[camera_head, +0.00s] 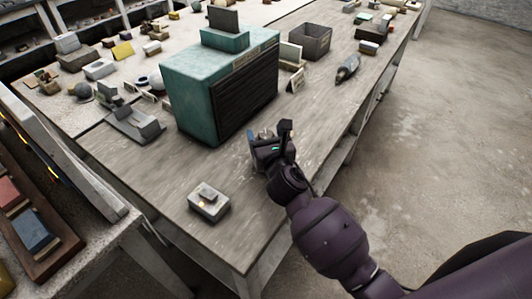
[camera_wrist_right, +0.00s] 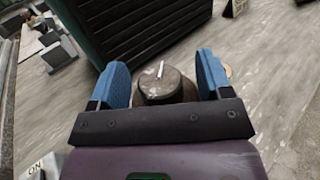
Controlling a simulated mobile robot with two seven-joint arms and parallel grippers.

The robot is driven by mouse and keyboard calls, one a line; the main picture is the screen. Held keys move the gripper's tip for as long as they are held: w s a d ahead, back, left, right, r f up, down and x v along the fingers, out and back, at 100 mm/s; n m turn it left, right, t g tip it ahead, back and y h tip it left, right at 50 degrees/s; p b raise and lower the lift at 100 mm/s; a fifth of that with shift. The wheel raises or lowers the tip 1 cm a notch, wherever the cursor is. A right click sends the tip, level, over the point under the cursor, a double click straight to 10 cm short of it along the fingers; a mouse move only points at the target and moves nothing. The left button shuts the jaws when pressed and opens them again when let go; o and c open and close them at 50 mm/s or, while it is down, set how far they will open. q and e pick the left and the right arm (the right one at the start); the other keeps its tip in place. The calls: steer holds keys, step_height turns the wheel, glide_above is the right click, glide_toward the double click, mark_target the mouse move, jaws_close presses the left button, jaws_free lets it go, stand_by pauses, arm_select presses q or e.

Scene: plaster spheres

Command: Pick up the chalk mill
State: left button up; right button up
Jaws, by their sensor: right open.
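In the right wrist view, a squat round grey-brown object (camera_wrist_right: 166,88) with a short pale peg on its top stands on the bench; it looks like the chalk mill. The two blue fingers of my right gripper (camera_wrist_right: 162,80) are open, one on each side of it, with a gap showing on both sides. In the head view, my right gripper (camera_head: 268,138) is low over the bench, just right of the teal cabinet. There the mill is mostly or wholly hidden by the gripper. My left gripper is in neither view.
The teal cabinet (camera_head: 195,95) with a dark slatted front stands close left of my right gripper. A small pale switch box (camera_head: 208,202) sits near the bench's front. A dark bottle-shaped tool (camera_head: 347,68) and a grey open bin (camera_head: 311,40) lie farther back. The bench's right edge is near.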

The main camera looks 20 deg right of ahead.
jaws_close()
stand_by(0.3)
